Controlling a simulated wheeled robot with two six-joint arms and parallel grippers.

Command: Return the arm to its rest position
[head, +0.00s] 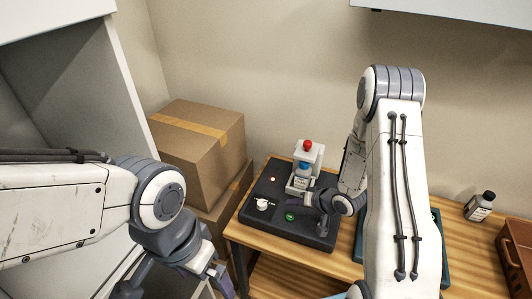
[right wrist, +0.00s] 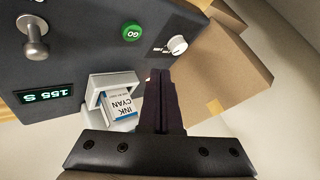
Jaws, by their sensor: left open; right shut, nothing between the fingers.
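My right arm reaches over the dark press (head: 262,219), and its gripper (head: 308,203) is low over the front of the press near the green GO button (head: 290,216). In the right wrist view the right gripper's fingers (right wrist: 161,78) are together with nothing between them. The GO button (right wrist: 132,31) is apart from the fingertips there. My left gripper (head: 221,278) is at the lower left, open and empty, away from the press; its fingers are partly cut off by the frame edge.
Cardboard boxes (head: 199,140) stand left; a dark bottle (head: 480,206) and brown crate (head: 517,255) are right.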

